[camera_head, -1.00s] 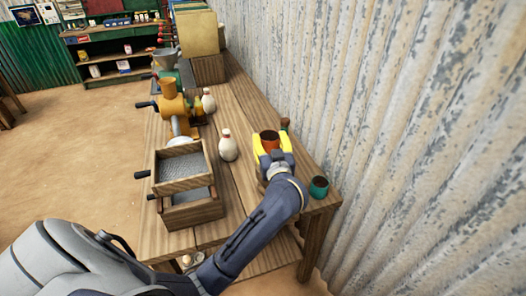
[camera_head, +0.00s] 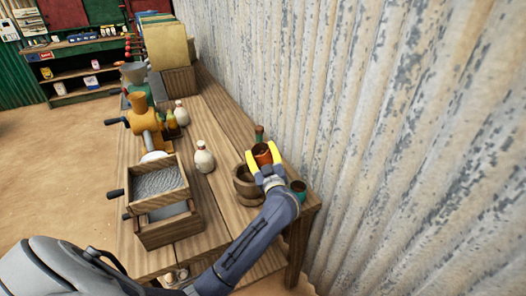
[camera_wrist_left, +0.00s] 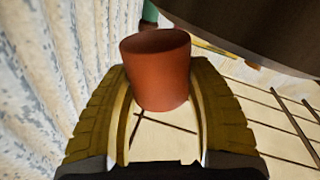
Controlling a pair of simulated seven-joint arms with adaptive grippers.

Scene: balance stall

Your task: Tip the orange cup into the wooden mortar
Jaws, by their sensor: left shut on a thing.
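The orange cup (camera_head: 262,155) is held between the yellow fingers of my left gripper (camera_head: 265,162), near the right end of the bench. It looks roughly upright; its contents cannot be made out. The wooden mortar (camera_head: 244,190) stands on the bench just left of the gripper, its bowl partly visible. In the left wrist view the cup (camera_wrist_left: 158,72) sits between both fingers of the gripper (camera_wrist_left: 160,100), and a dark rounded surface, likely the mortar (camera_wrist_left: 255,30), fills the upper right. My right gripper is not in view.
A teal cup (camera_head: 299,188) stands right of the gripper, partly covered. A green bottle (camera_head: 259,133) stands behind the cup. A white bottle (camera_head: 204,158), a wooden sieve box (camera_head: 165,230) and an orange grinder (camera_head: 145,118) are to the left. The corrugated wall (camera_head: 380,130) closes off the right.

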